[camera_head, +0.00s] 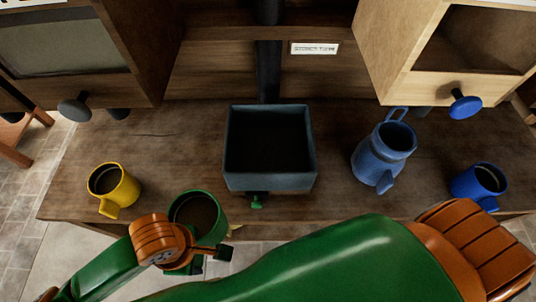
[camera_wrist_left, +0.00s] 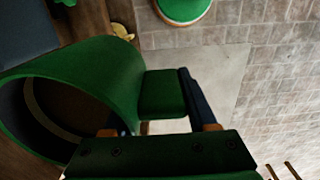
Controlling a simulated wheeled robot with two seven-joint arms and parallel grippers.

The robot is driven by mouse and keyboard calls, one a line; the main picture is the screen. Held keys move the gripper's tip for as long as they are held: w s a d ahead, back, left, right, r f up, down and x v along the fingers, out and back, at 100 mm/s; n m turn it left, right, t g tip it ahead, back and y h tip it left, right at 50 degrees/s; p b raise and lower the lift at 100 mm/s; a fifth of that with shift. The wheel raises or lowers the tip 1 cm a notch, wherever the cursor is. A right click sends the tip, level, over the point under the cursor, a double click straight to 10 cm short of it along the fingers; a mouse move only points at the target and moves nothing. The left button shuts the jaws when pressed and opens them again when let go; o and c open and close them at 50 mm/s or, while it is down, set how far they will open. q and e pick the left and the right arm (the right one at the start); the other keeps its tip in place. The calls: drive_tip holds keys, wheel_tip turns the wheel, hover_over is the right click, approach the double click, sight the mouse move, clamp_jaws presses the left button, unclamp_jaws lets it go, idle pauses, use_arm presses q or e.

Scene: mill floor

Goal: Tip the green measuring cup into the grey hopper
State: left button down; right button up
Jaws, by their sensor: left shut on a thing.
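The green measuring cup (camera_head: 214,229) is near the table's front edge, at the front left of the grey hopper. It looks roughly upright, with brown contents showing inside. My left gripper (camera_head: 210,260) is shut on its handle, on the near side. In the left wrist view the cup (camera_wrist_left: 112,72) fills the left side, and its handle (camera_wrist_left: 160,95) sits at the gripper fingers (camera_wrist_left: 185,105). The grey hopper (camera_head: 270,182) stands mid-table with a dark open top and a green knob (camera_head: 257,202) at its front. The cup is apart from it. My right gripper is out of view.
A yellow cup (camera_head: 125,192) stands at the left. A blue jug (camera_head: 377,168) and a blue cup (camera_head: 466,187) stand at the right. Wooden cabinets with a grey knob (camera_head: 74,108) and a blue knob (camera_head: 465,105) overhang the back corners. My green arm link crosses the front.

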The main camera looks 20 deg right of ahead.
use_arm(q)
drive_tip(key=c, duration=1)
unclamp_jaws()
clamp_jaws()
